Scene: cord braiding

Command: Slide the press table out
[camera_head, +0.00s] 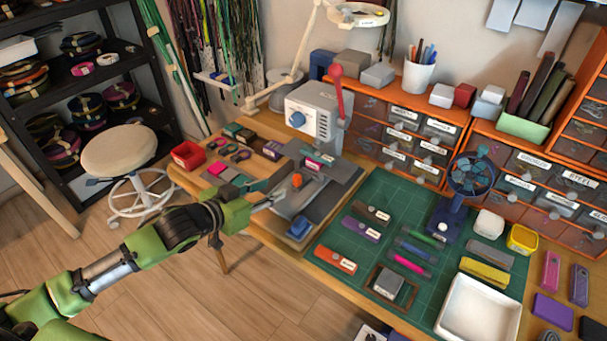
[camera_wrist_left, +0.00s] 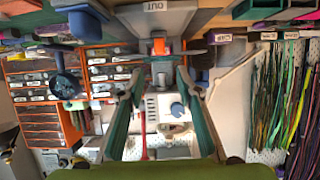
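The press (camera_head: 318,110) is a white-grey machine with a red lever, standing at the back of the wooden table. Its grey press table (camera_head: 290,203) lies in front, with an orange knob (camera_head: 297,180) on it. The knob also shows in the left wrist view (camera_wrist_left: 160,46), upside down, near a label reading OUT (camera_wrist_left: 155,7). My left gripper (camera_head: 275,197) is just left of the knob. In the left wrist view its two teal fingers (camera_wrist_left: 160,76) are spread and empty, with the knob beyond and between the tips. Contact is not visible. My right gripper is out of view.
A green cutting mat (camera_head: 345,250) with tools and a white tray (camera_head: 478,309) lies to the right. A blue block (camera_head: 299,228) sits near the front edge. A red bin (camera_head: 187,155) stands left. Orange drawers (camera_head: 405,125) line the back. A stool (camera_head: 120,150) stands on the floor.

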